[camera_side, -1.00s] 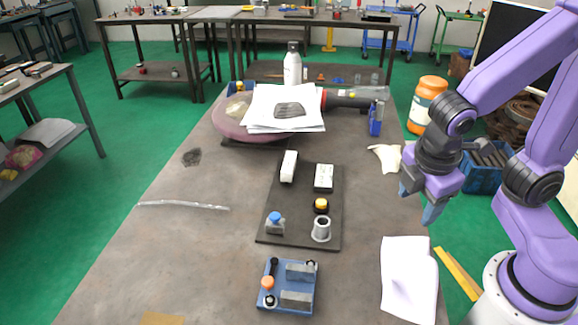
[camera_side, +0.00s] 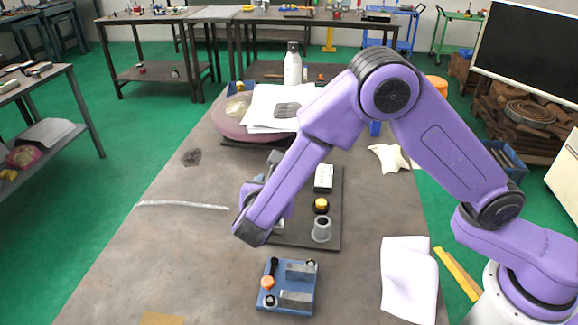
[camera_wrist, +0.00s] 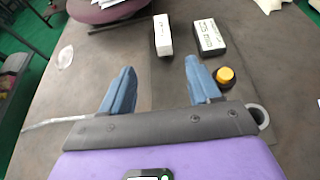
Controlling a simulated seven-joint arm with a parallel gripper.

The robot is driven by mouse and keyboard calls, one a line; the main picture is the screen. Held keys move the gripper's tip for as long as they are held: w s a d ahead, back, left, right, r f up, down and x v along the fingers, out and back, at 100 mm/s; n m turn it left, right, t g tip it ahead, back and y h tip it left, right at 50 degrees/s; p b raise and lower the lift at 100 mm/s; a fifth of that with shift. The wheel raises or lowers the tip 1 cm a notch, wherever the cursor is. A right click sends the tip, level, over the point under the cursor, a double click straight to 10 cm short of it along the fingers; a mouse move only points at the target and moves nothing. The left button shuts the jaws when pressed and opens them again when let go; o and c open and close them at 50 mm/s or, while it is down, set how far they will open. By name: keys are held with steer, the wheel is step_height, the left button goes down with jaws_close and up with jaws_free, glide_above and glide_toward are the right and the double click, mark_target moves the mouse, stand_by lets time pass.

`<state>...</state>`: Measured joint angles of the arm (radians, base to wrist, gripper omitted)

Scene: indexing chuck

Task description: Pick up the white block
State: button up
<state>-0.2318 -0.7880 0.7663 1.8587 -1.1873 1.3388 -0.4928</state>
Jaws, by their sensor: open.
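The white block (camera_wrist: 162,35) stands on the dark plate in the wrist view, ahead of my gripper (camera_wrist: 160,66). Its near face carries small dark marks. My gripper is open, its two blue fingers spread wide with nothing between them. The block lies beyond the fingertips, roughly in line with the gap and apart from them.
A white-and-black labelled box (camera_wrist: 209,36) stands just right of the block. A yellow-topped knob (camera_wrist: 225,76) sits near the right finger, with a grey ring (camera_side: 321,229) close by. A blue fixture (camera_side: 288,286) lies in front. Papers (camera_side: 270,108) lie behind.

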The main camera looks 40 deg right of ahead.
steer(key=x, duration=1.6)
steer(key=shift+d+f, duration=0.2)
steer(key=shift+d, duration=0.25)
steer(key=shift+c, duration=0.3)
jaws_close()
steer(key=shift+r, duration=0.1)
